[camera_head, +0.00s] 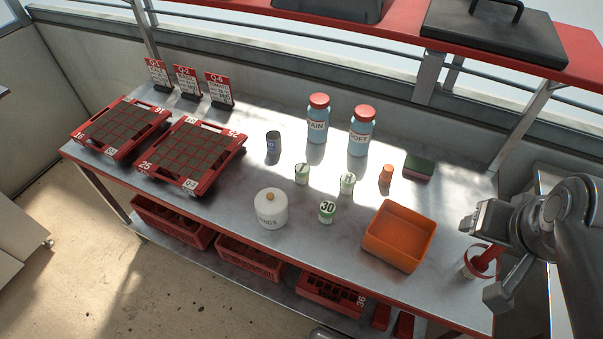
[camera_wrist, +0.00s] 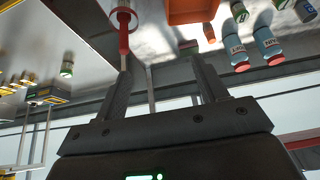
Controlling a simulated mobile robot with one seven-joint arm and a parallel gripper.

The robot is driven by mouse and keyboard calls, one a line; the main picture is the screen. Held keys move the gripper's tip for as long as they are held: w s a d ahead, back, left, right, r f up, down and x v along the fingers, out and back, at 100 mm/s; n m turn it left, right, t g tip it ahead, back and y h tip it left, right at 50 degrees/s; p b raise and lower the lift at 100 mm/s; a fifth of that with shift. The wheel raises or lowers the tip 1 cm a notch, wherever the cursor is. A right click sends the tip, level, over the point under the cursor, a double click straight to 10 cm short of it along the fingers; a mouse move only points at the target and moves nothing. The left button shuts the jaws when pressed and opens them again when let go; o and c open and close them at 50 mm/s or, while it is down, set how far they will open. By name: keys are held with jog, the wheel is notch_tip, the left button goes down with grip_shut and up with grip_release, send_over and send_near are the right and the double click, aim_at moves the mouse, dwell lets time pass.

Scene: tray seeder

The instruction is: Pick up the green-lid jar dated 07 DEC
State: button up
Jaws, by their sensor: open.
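Three small pale jars with green show mid-bench in the head view: one at the back left (camera_head: 302,174), one to its right (camera_head: 347,183), and one in front (camera_head: 327,212) with a large "30" on it. The lettering on the two back jars is too small to read, and I cannot make out a 07 DEC date. My gripper (camera_head: 484,258) is open and empty at the bench's right end, well right of the jars. Its two fingers also show in the wrist view (camera_wrist: 160,74). A small green-and-white jar (camera_wrist: 67,69) shows at left there.
An orange bin (camera_head: 399,236) lies between the jars and my gripper. A white lidded pot (camera_head: 271,209), dark jar (camera_head: 273,142), blue bottles (camera_head: 361,134), orange bottle (camera_head: 385,176) and sponge (camera_head: 418,168) surround the jars.

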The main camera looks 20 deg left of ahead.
jog(key=w+a+r+g+y, duration=0.1)
jog(key=w+a+g, duration=0.1)
jog(key=w+a, duration=0.8)
jog(key=m+g+h, duration=0.1)
jog(key=m+g, duration=0.1)
jog(key=g, duration=0.2)
send_over(302, 168)
notch_tip(302, 168, down, 23)
jog(key=shift+r, duration=0.1)
notch_tip(302, 168, down, 5)
jog(key=shift+r, duration=0.15)
jog(key=shift+f, duration=3)
jog(key=shift+c, duration=0.3)
